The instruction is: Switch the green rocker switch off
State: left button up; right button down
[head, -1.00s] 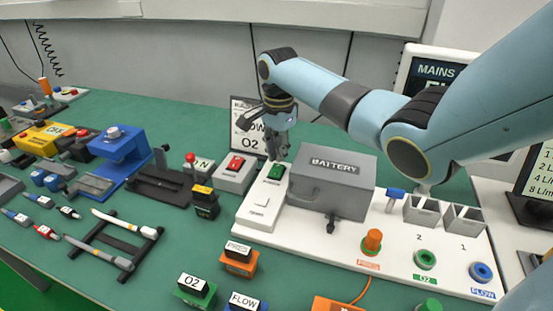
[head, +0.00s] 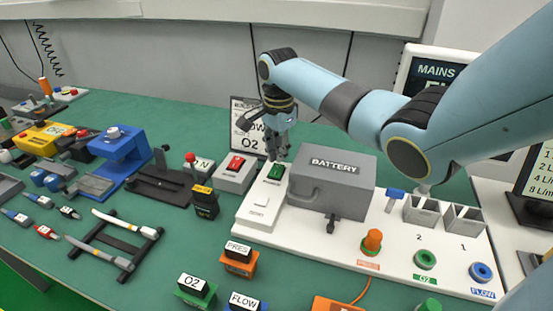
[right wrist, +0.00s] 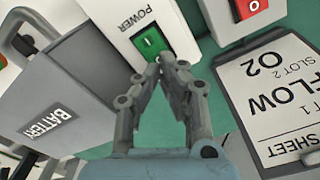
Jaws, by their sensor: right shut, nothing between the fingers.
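The green rocker switch (head: 276,172) sits at the far left end of a white panel (head: 256,209), beside the grey battery box. In the right wrist view the green rocker (right wrist: 150,44) has a white line mark and stands next to the word POWER. My right gripper (head: 277,158) is shut and empty, pointing down at the far edge of the switch. In the right wrist view its fingertips (right wrist: 167,60) meet close to the rocker's edge; I cannot tell whether they touch it. My left gripper is not in view.
The grey battery box (head: 332,182) stands right of the switch. A grey box with a red rocker (head: 236,164) is to its left. A FLOW/O2 sheet (head: 246,127) stands behind. Labelled blocks (head: 238,258) lie in front on the green table.

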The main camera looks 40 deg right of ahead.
aim_at(278, 166)
jog(key=shift+f+b, duration=0.55)
jog(key=shift+f, duration=0.6)
dwell(0.8)
notch_tip(278, 166, up, 7)
jog(key=p, duration=0.8)
jog(key=shift+p, duration=0.4)
